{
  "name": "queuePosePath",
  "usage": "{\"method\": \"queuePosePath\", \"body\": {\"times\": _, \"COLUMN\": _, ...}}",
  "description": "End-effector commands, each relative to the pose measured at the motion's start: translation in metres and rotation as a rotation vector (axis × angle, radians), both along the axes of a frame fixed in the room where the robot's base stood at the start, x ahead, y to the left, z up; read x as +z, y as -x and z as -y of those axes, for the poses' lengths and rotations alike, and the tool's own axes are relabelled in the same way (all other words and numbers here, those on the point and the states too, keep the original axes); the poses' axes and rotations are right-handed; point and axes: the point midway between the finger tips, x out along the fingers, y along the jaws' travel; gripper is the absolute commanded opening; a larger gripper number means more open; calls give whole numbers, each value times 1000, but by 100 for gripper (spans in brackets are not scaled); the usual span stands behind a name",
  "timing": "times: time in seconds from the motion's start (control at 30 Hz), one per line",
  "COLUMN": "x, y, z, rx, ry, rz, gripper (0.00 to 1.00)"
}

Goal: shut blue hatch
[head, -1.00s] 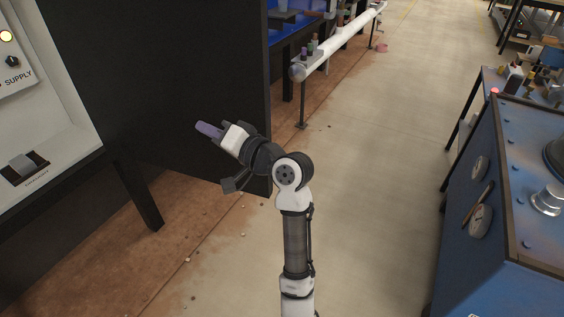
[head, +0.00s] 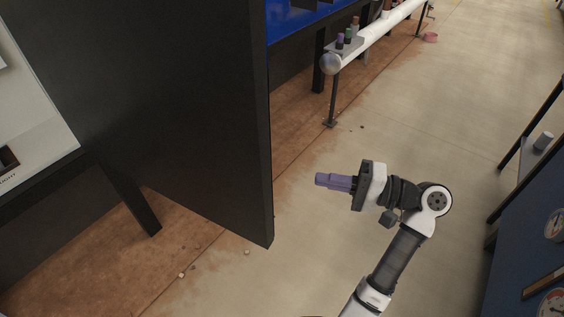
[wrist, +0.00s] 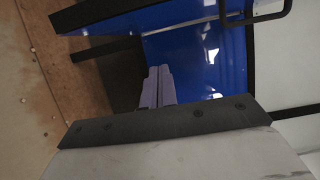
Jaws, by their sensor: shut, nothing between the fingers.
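My gripper (head: 320,180) has lavender fingers, pressed together and empty. In the head view it points left over the pale floor, apart from the dark upright panel (head: 180,120). The closed fingers also show in the wrist view (wrist: 158,88). No blue hatch can be made out for certain. A glossy blue surface (wrist: 195,60) with a dark bar-like frame (wrist: 262,18) lies beyond the fingers in the wrist view. I cannot tell whether it is the hatch or part of the blue bench (head: 290,25) at the top of the head view.
A blue cabinet with gauges (head: 520,245) stands at the right edge. A white pipe rail (head: 375,40) on a dark post stands beyond my gripper. A pale control unit (head: 35,120) is at the left. The pale floor (head: 420,140) between rail and cabinet is clear.

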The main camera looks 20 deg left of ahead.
Motion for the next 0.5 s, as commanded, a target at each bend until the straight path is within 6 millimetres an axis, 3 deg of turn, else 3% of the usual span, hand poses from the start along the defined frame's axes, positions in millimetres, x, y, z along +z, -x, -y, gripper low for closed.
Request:
{"method": "queuePosePath", "body": {"times": 0.23, "x": 0, "y": 1, "z": -14, "rx": 4, "ry": 0, "rz": -1, "gripper": 0}}
{"method": "queuePosePath", "body": {"times": 0.5, "x": 0, "y": 4, "z": -69, "rx": 5, "ry": 0, "rz": -2, "gripper": 0}}
